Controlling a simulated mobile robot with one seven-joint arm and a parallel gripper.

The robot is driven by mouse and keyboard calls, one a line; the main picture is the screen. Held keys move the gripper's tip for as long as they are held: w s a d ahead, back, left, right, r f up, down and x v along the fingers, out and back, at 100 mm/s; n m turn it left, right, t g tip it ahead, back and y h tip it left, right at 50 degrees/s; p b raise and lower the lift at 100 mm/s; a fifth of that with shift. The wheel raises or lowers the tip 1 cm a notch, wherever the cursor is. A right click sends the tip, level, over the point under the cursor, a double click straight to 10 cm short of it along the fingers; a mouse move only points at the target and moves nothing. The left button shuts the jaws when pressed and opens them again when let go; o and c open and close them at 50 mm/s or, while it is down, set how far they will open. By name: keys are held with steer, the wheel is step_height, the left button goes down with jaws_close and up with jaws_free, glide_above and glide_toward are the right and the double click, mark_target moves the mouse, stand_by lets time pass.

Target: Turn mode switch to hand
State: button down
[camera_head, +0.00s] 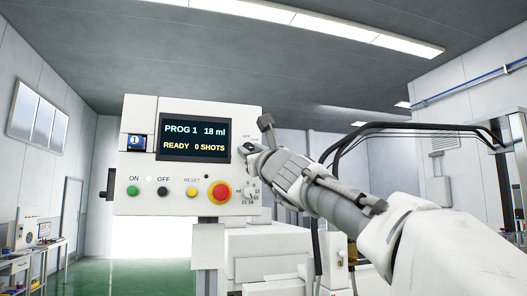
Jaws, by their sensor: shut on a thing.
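The white control panel (185,106) faces me left of centre. My gripper (249,149) reaches in from the right and is at the panel's upper right edge, shut on the mode switch. The switch knob is hidden behind the fingers, so I cannot tell which way it points. A small label that seems to read OFF (246,136) shows just above the fingertips. The other position labels are covered or too small to read.
Below the gripper is a numbered dial (251,190), and left of it a red emergency stop button (220,193). A yellow reset button (191,192), a black button (163,191) and a green button (132,191) line the lower panel. The screen (195,138) reads READY, 0 SHOTS.

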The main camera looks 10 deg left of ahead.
steer(key=shift+n, duration=0.3)
steer(key=n+g+y+p, duration=0.1)
steer(key=n, duration=0.1)
steer(key=n+g+p, duration=0.1)
steer(key=n+p, duration=0.1)
steer(key=shift+w+d+r+n+y, duration=0.1)
steer(key=shift+d+r+n+y, duration=0.1)
steer(key=shift+n+y, duration=0.15)
steer(key=shift+d+n+g+y+p, duration=0.15)
steer(key=shift+n+g+p, duration=0.55)
steer(key=shift+n, duration=0.9)
steer(key=shift+a+n+g+y+p, duration=0.15)
steer(key=shift+n+g+p, duration=0.55)
steer(key=shift+n, duration=0.85)
steer(key=shift+d+y, duration=0.1)
steer(key=shift+y, duration=0.15)
steer(key=c, duration=0.6)
jaws_free()
steer(key=b+v, duration=0.7)
steer(key=v, duration=1)
steer(key=shift+d, duration=0.15)
